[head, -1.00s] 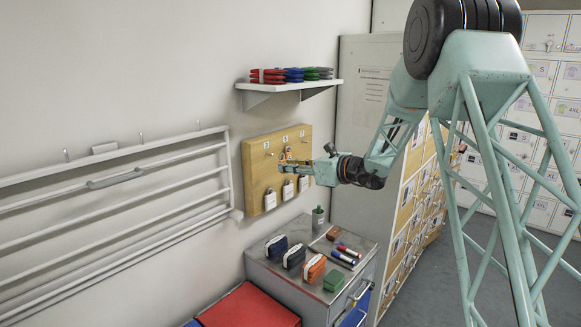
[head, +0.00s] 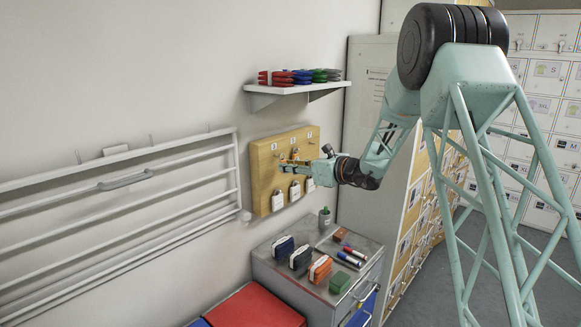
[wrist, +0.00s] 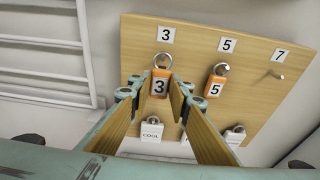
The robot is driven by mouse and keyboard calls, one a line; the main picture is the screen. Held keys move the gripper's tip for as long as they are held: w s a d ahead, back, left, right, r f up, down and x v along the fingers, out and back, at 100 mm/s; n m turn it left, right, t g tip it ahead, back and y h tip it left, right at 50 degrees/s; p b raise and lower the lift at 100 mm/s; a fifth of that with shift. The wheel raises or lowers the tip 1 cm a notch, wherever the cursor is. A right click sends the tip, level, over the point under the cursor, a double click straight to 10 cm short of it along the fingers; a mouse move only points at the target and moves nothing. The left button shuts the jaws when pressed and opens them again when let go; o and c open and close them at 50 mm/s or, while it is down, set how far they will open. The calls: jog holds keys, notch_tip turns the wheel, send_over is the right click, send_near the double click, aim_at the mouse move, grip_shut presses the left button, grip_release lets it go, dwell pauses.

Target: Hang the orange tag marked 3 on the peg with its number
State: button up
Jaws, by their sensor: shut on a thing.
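The orange tag marked 3 (wrist: 160,84) is upright between the fingers of my gripper (wrist: 156,92), which is shut on it. Its metal ring (wrist: 163,61) is just below the number 3 label (wrist: 167,35) on the wooden board (wrist: 195,55). The peg under that label is hidden by the ring and tag, so I cannot tell whether the ring is around it. In the head view my gripper (head: 300,165) is in front of the board (head: 262,185) and partly covers it.
A second orange tag marked 5 (wrist: 215,86) hangs under label 5, close to the right finger. The peg (wrist: 275,75) under label 7 is bare. White tags, one reading COOL (wrist: 152,131), hang in the lower row. A shelf (head: 290,90) is above the board.

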jog(key=shift+w+a+p, duration=0.3)
jog(key=shift+w+a, duration=0.1)
jog(key=shift+a, duration=0.1)
jog(key=shift+w+a+f+b, duration=0.35)
jog(key=shift+a+b, duration=0.1)
jog(key=shift+b, duration=0.25)
jog(key=shift+a, duration=0.1)
dwell(0.4)
jog(key=o, duration=0.8)
jog(key=shift+o, duration=0.2)
jog(key=v, duration=1.2)
